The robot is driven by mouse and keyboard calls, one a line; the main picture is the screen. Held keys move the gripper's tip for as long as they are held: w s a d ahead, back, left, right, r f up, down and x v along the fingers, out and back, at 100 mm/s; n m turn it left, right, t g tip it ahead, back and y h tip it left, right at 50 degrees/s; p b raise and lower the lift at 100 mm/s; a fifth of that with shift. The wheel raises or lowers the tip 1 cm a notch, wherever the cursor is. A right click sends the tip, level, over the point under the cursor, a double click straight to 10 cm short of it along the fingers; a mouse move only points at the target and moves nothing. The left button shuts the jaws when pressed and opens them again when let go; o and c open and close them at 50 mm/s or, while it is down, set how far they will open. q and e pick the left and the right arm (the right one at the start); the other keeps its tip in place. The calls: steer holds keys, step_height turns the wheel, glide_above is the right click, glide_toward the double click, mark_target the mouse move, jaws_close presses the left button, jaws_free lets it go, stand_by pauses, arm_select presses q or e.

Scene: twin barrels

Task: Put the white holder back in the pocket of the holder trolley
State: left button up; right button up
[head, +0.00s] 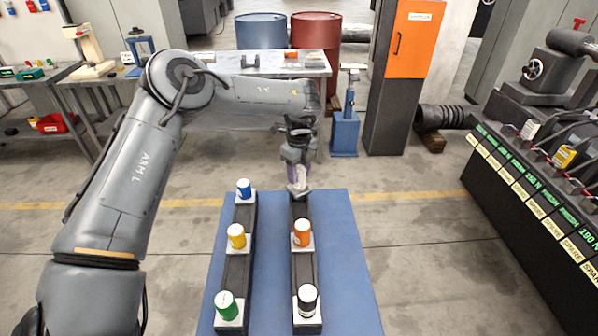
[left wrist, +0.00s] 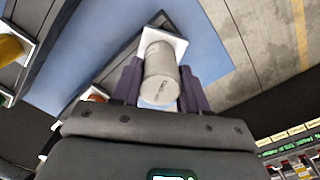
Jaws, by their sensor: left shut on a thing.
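The white holder (left wrist: 160,72) is a pale cylinder with small dark lettering, held between the purple fingers of my left gripper (left wrist: 160,88) in the left wrist view. In the head view my left gripper (head: 299,172) points down over the far end of the right black rail of the blue holder trolley (head: 345,240). The holder's far end overlaps a white square pocket plate (left wrist: 172,38); I cannot tell whether it is seated or just above. The fingers hide most of the holder in the head view. My right gripper is not in view.
Blue (head: 244,189), yellow (head: 236,236) and green (head: 227,305) holders stand on the left rail. Orange (head: 302,232) and black-and-white (head: 306,300) holders stand nearer on the right rail. A dark tool rack (head: 530,230) is at right; an orange-doored cabinet (head: 400,80) stands behind.

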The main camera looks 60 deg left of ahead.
arm_select(q)
steer(key=shift+f+b, duration=0.85)
steer(key=shift+f, duration=0.4)
steer(key=o, duration=1.3)
steer(key=shift+o, duration=0.3)
steer(key=shift+f, duration=0.1)
step_height(320, 180, up, 11)
steer(key=shift+p, duration=1.15)
